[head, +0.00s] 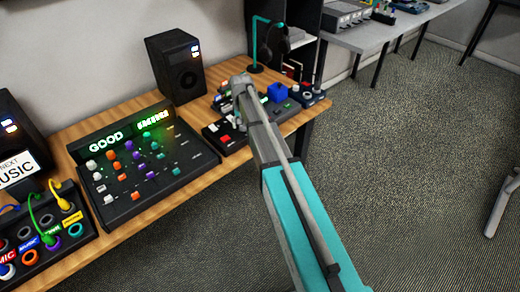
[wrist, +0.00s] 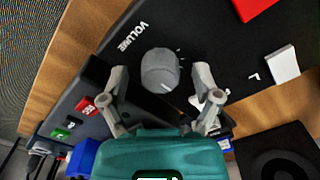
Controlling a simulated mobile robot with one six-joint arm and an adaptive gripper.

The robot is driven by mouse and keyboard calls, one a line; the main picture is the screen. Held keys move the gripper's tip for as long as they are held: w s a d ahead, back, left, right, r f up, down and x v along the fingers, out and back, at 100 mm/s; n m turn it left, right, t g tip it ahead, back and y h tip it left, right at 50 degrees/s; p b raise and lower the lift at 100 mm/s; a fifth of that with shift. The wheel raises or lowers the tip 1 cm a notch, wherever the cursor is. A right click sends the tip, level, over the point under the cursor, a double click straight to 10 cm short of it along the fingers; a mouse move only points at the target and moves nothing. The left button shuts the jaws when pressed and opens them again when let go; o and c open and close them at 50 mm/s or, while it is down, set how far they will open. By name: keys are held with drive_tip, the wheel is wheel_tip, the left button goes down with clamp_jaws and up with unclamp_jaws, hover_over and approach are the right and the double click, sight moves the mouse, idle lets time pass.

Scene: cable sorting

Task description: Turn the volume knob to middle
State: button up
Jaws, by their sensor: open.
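The volume knob (wrist: 160,71) is a grey round knob with a white pointer line, on a black panel beside the printed word VOLUME (wrist: 132,37). In the wrist view the pointer line is on the knob's lower right side. My gripper (wrist: 162,82) is open, with one finger on each side of the knob and a gap on both sides. I cannot tell its height above the knob. In the head view my arm (head: 300,215) reaches over the right end of the desk and hides the knob and the gripper's fingers.
A red button (wrist: 252,8) and a white switch (wrist: 284,65) are on the same panel. A mixer (head: 140,160) with a lit GOOD display and a black speaker (head: 176,68) stand on the wooden desk (head: 150,220). A blue item (head: 277,92) is close to my arm.

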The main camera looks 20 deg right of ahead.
drive_tip(key=n, duration=1.2)
drive_tip(key=shift+n, duration=0.3)
wheel_tip(320, 180, up, 14)
drive_tip(key=p, duration=1.4)
drive_tip(key=s+f+m+b, duration=0.2)
drive_tip(key=s+m, duration=0.7)
drive_tip(key=s, duration=1.7)
drive_tip(key=shift+a+m, duration=0.3)
drive_tip(key=shift+a, duration=0.05)
drive_tip(key=shift+s, duration=0.1)
idle(0.4)
